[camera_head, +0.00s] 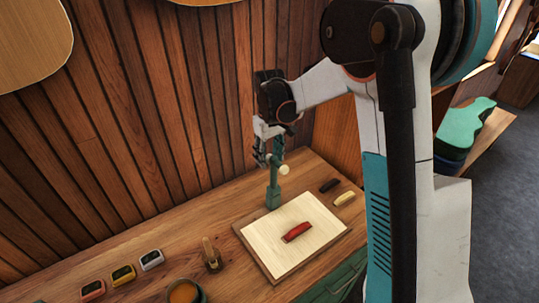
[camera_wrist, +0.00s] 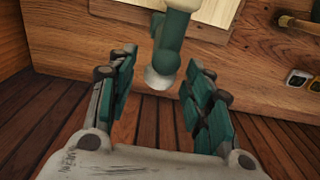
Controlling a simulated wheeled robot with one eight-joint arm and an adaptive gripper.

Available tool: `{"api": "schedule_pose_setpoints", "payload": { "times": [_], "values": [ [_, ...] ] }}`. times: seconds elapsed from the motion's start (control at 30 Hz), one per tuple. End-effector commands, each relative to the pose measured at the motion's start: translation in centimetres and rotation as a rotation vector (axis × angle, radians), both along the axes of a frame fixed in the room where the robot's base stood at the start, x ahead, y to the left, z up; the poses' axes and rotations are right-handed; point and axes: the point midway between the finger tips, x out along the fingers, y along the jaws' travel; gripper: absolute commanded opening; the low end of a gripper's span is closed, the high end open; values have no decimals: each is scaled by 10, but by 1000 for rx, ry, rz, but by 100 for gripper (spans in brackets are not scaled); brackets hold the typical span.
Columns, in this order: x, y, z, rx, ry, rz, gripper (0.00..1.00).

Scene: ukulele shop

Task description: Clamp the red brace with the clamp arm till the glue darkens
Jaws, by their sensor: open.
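The red brace (camera_head: 297,232) lies on a pale board (camera_head: 262,235) on the workbench. A green clamp (camera_head: 273,192) stands at the board's back edge, its arm raised and ending in a pale round knob (camera_head: 284,170). My gripper (camera_head: 262,148) is at the top of the clamp, partly overlapping it in the head view. In the wrist view my gripper (camera_wrist: 160,62) is open, with the green clamp arm (camera_wrist: 172,32) and its pale knob (camera_wrist: 160,78) between the two fingers. Contact with the fingers does not show. The red brace is out of the wrist view.
A dark piece (camera_head: 329,185) and a cream piece (camera_head: 345,199) lie right of the board. A wooden-handled tool (camera_head: 212,256), a round pot (camera_head: 186,292) and pink (camera_head: 92,290), yellow (camera_head: 122,275) and white (camera_head: 151,260) small boxes are to the left. A plank wall (camera_head: 150,110) rises behind.

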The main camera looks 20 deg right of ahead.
Motion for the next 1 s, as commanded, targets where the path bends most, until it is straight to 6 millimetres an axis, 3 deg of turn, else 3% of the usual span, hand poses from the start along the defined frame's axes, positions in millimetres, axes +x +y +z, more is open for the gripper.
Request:
{"api": "schedule_pose_setpoints", "payload": {
  "times": [0.07,0.2,0.27,0.67,1.0],
  "values": [
    [0,0,0,0,0,0,42],
    [0,0,0,0,0,0,10],
    [0,0,0,0,0,0,0],
    [-5,-2,1,12,-36,0,0],
    [-36,-13,0,80,-235,-4,0]
  ]
}}
